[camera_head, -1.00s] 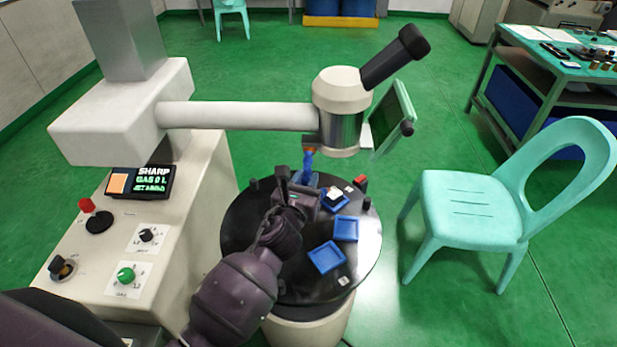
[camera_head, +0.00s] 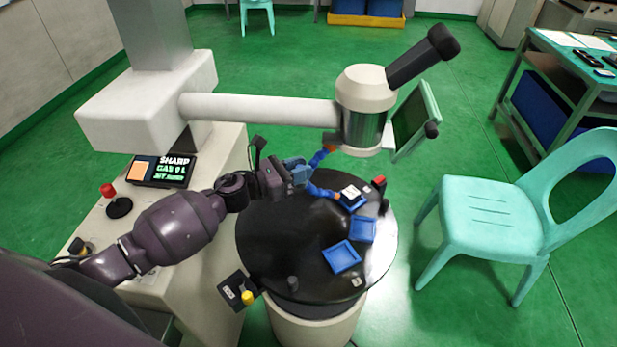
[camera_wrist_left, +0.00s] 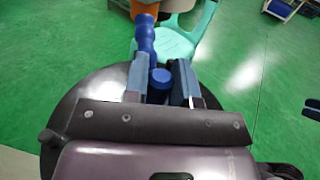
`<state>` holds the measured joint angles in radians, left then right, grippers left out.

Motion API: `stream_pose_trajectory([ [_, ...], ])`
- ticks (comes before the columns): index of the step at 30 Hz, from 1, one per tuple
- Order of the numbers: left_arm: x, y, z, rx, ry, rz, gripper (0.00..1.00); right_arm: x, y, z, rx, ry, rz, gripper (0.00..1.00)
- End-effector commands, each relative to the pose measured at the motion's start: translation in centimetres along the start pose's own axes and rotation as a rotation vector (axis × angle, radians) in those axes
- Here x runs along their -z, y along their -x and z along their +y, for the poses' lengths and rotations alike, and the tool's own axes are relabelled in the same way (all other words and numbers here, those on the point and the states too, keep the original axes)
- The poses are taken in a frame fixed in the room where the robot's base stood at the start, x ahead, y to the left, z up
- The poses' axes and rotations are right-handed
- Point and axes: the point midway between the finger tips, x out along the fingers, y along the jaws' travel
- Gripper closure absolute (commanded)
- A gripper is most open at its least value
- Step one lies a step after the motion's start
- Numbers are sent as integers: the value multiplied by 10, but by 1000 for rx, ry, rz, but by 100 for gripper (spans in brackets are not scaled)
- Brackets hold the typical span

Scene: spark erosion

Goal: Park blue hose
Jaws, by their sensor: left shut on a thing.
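The blue segmented hose (camera_head: 320,158) comes down from an orange joint under the round machine head (camera_head: 366,105). It bends left to my left gripper (camera_head: 299,173), then runs right to an orange tip near a small blue tray. My left gripper is shut on the hose above the far left part of the black round table (camera_head: 275,235). In the left wrist view the hose (camera_wrist_left: 145,38) rises beyond the fingers, and a blue round end shows between them (camera_wrist_left: 161,76). The gripped stretch is partly hidden by the fingers. My right gripper is not in view.
Blue trays (camera_head: 341,257) stand on the right part of the table, one holding a pale block (camera_head: 350,191). A red-topped peg (camera_head: 379,183) is at the rim. A black box with a yellow button (camera_head: 240,292) sits front left. A turquoise chair (camera_head: 490,215) stands right.

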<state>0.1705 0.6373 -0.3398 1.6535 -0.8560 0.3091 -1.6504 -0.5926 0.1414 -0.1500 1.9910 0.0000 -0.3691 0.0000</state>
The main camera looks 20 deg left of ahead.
Motion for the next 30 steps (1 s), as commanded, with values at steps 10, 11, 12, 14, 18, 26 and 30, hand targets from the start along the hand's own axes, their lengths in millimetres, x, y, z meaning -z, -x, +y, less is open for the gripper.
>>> stream_pose_trajectory([
  [10,9,3,17,190,4,6,100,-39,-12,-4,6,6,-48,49],
  [11,8,2,18,201,5,6,100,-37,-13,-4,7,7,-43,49],
  [12,8,2,19,214,5,5,100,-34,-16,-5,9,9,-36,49],
  [14,7,2,21,229,4,4,100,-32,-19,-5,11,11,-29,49],
  [18,5,2,23,254,3,3,100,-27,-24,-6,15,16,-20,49],
  [26,2,2,23,266,1,1,100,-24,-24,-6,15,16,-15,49],
  [30,2,2,23,266,1,0,100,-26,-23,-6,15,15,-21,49],
])
